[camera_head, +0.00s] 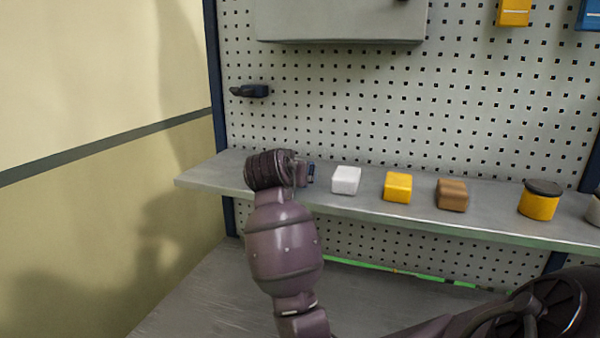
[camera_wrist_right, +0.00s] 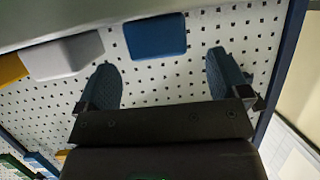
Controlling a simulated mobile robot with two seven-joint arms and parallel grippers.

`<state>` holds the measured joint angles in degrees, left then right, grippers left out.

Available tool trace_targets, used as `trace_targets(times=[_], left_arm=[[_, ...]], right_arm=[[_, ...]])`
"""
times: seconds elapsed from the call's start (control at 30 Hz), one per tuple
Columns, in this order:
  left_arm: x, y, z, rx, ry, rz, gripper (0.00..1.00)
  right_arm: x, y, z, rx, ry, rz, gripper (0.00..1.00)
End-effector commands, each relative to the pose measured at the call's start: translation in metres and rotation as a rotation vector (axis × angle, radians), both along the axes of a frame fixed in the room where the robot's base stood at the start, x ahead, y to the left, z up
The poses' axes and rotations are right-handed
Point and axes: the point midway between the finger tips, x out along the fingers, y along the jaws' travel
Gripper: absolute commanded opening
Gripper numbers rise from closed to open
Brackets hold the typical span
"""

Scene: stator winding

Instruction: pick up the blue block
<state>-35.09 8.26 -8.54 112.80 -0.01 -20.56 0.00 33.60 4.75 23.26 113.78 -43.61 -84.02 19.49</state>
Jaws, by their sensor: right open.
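The blue block (camera_wrist_right: 156,37) sits on the shelf and shows in the right wrist view, ahead of and between the fingertips. My right gripper (camera_wrist_right: 160,62) is open and empty, with a finger to each side of the block's near end and a visible gap on both sides. In the head view my right gripper (camera_head: 304,173) is at the shelf, left of the white block. There its wrist hides most or all of the blue block; I cannot tell whether the small blue patch is block or finger. My left gripper is not in view.
The grey shelf (camera_head: 215,176) also holds a white block (camera_head: 346,180), a yellow block (camera_head: 398,187), a brown block (camera_head: 452,195) and a yellow tin with a dark lid (camera_head: 539,203). The pegboard (camera_head: 480,110) rises behind. The white block (camera_wrist_right: 62,55) is the blue block's nearest neighbour.

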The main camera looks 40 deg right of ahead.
Motion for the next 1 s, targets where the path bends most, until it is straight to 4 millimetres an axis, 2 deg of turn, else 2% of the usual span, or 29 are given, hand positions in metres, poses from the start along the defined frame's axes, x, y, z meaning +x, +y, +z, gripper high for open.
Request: trace_targets(times=[0.27, 0.53, 0.87, 0.9, 1.0], left_arm=[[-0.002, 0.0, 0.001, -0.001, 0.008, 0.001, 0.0], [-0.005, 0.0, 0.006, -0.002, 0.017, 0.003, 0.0], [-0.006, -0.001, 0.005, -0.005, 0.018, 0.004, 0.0], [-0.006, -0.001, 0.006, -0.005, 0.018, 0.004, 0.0], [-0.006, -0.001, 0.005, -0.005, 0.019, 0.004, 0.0]], right_arm=[[0.009, -0.015, -0.006, -0.001, 0.002, 0.0, 0.94], [0.026, -0.044, -0.018, -0.001, 0.001, -0.001, 0.94], [0.03, -0.049, -0.023, 0.001, -0.001, 0.001, 0.94], [0.03, -0.049, -0.023, 0.001, -0.001, 0.001, 0.92], [0.03, -0.049, -0.022, 0.001, -0.001, 0.001, 0.77]])
